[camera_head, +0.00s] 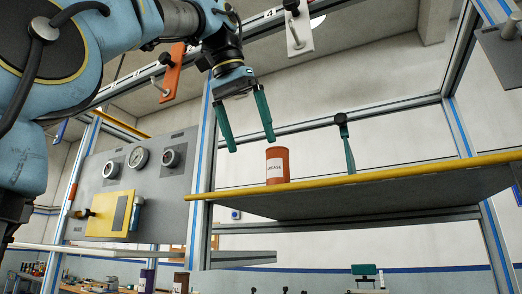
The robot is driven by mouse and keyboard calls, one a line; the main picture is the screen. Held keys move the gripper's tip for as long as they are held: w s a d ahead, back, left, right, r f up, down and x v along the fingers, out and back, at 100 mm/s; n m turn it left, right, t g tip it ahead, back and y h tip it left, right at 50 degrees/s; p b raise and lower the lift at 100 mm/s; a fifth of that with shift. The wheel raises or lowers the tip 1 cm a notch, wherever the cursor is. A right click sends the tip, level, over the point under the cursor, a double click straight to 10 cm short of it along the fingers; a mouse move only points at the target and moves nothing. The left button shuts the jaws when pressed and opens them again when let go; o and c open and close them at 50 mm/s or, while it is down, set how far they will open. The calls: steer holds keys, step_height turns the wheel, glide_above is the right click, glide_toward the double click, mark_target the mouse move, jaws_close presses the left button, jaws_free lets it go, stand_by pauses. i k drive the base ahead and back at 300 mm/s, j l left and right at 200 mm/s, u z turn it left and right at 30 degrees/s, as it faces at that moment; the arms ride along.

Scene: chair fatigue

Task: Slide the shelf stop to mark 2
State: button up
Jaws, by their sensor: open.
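An overhead rail (335,6) runs across the top of the view and carries number marks; a 4 is readable, while the others are too small or hidden. An orange plate with a pale handle (174,72) hangs at the rail, left of my gripper. A white plate with a dark-knobbed handle (299,32) hangs at the rail to the right, just past the 4. I cannot tell for sure which of them is the shelf stop. No mark 2 is readable. My gripper (250,145) points down, open and empty, below the rail and apart from both plates.
A yellow-edged shelf (400,172) lies below right of my gripper. A grey gauge panel (165,200) is at the left. Blue-striped frame posts stand on both sides.

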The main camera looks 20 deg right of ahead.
mark_target(340, 119)
steer(key=k+j, duration=0.2)
steer(key=j, duration=0.2)
steer(key=k+j, duration=0.45)
steer(key=j, duration=0.3)
